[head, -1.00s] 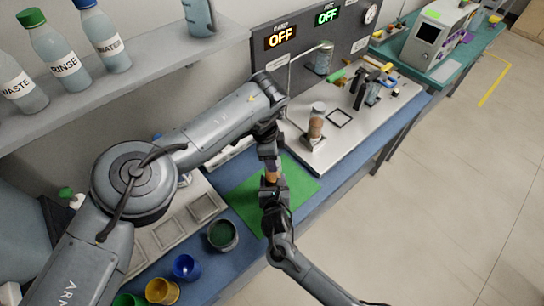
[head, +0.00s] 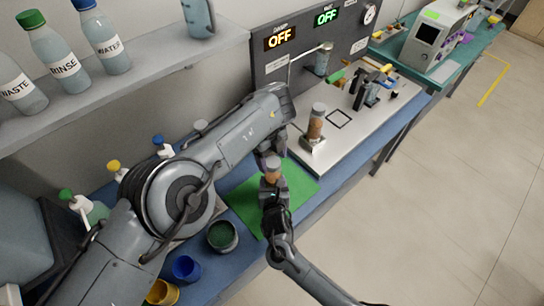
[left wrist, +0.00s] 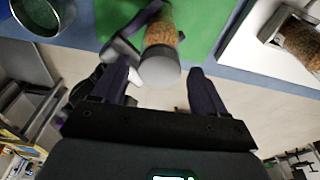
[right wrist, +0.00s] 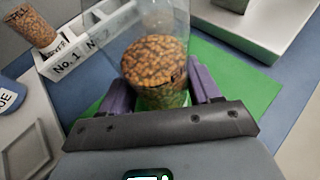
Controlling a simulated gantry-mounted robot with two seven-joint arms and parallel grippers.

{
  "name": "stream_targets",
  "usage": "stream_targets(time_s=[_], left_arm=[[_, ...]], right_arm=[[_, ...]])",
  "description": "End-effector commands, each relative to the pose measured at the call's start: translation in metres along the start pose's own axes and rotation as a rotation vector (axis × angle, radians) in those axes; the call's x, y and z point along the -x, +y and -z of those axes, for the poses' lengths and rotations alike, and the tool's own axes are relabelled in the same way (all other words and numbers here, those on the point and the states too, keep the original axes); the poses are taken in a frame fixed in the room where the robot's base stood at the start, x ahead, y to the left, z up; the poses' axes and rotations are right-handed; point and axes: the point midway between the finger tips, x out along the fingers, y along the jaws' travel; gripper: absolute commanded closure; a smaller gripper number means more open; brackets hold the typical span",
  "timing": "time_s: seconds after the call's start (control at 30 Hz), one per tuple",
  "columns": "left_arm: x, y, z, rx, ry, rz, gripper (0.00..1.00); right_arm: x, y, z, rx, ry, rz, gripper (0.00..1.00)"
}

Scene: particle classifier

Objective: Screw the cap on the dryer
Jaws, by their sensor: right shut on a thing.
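A clear jar of brown granules, the dryer (right wrist: 155,62), is held between the fingers of my right gripper (head: 272,186) above a green mat (head: 305,183). In the left wrist view a grey cap (left wrist: 159,69) sits at the jar's near end; I cannot tell how tightly it is seated. My left gripper (left wrist: 157,84) is open, with one finger on each side of the cap and a gap on both sides. In the head view my left gripper (head: 268,156) is right by the jar's top and partly hidden by its arm.
Another granule-filled jar (head: 316,122) stands in a holder on the white platform (head: 349,142). Dark green (head: 222,236), blue (head: 186,268) and yellow cups stand at the left. A "No.1" rack (right wrist: 78,53) holds a cork-coloured piece (right wrist: 34,27). Bottles line the shelf above.

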Motion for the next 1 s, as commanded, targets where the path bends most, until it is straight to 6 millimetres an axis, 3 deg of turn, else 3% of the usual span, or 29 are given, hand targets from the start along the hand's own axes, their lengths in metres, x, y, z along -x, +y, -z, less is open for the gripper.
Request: stream_targets(time_s=[0.27, 0.7, 1.0], left_arm=[[0.001, 0.000, 0.000, 0.002, 0.000, 0.000, 0.28], [0.041, 0.000, 0.006, 0.001, -0.001, 0.000, 0.28], [0.044, 0.000, 0.007, 0.002, 0.000, -0.001, 0.28]], right_arm=[[0.000, 0.000, 0.001, 0.000, 0.001, 0.000, 1.00], [0.000, 0.000, 0.001, 0.000, 0.001, 0.000, 1.00], [0.000, 0.000, 0.001, 0.000, 0.001, 0.000, 1.00]])
